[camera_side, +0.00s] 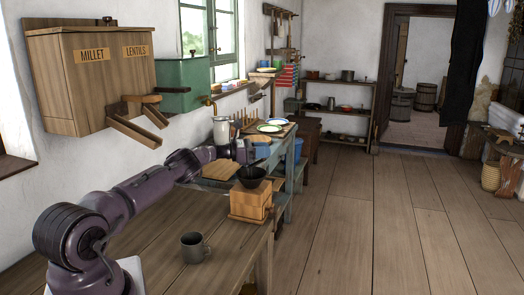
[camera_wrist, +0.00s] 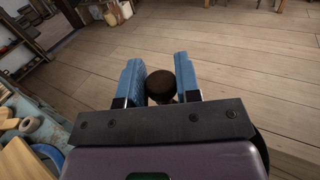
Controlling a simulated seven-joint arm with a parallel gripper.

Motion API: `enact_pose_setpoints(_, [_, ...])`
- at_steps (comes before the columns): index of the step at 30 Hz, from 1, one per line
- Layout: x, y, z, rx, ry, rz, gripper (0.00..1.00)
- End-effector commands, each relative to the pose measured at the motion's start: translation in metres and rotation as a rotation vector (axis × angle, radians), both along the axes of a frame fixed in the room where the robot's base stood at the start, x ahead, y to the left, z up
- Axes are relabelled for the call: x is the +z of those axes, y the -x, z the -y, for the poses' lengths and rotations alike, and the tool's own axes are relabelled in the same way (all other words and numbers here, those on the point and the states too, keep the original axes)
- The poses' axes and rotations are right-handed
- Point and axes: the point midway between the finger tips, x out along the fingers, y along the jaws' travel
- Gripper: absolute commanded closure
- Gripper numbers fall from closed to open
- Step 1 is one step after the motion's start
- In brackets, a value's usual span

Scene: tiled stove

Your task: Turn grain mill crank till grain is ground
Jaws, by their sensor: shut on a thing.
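The grain mill (camera_side: 249,203) is a light wooden box with a small drawer knob and a dark bowl-shaped hopper (camera_side: 251,178) on top. It stands at the right edge of the wooden table. My gripper (camera_wrist: 159,82) has its two blue fingers on either side of a dark round crank knob (camera_wrist: 160,87), shut on it. In the side view my arm reaches over the table from the lower left, and its end is above and behind the mill. The crank arm is mostly hidden there. I cannot see whether grain is in the hopper.
A wall bin (camera_side: 90,80) marked MILLET and LENTILS hangs at the left. The floor (camera_side: 370,230) to the right is clear.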

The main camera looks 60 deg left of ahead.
Motion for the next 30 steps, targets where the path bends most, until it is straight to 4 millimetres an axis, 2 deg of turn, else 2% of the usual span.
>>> enact_pose_setpoints(15, [0.0001, 0.0002, 0.0018, -0.017, 0.003, 0.001, 1.0])
enact_pose_setpoints(16, [0.0001, 0.0002, 0.0018, -0.017, 0.003, 0.001, 0.62])
enact_pose_setpoints(18, [0.0001, 0.0001, 0.0017, -0.016, 0.003, 0.001, 0.47])
enact_pose_setpoints(30, [0.0006, 0.0055, -0.0013, -0.012, 0.0, 0.001, 0.47])
